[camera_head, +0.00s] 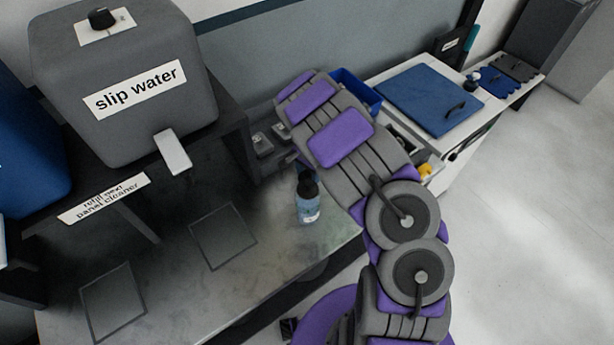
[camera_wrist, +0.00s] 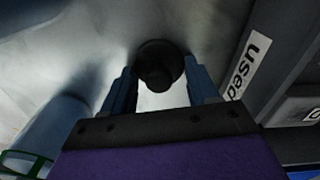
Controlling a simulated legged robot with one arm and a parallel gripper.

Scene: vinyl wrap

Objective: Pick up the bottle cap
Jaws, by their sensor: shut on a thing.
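A small bottle (camera_head: 309,210) with bluish liquid and a pale label stands upright near the right edge of the dark counter. Its black cap (camera_head: 307,186) is at the top, just below the end of my arm. In the wrist view the black round cap (camera_wrist: 158,65) sits between the two blue-grey fingers of my gripper (camera_wrist: 160,85). My gripper is shut on the cap from above. Whether the cap is still seated on the bottle is hard to tell. In the head view my fingers are mostly hidden by the dark background and my arm.
A grey "slip water" tank (camera_head: 130,75) with a white spout stands on a dark shelf at left. Two outlined squares mark the counter (camera_head: 180,260), which is otherwise clear there. A blue bin (camera_head: 355,90) and a white table with a blue panel (camera_head: 420,95) lie beyond my arm.

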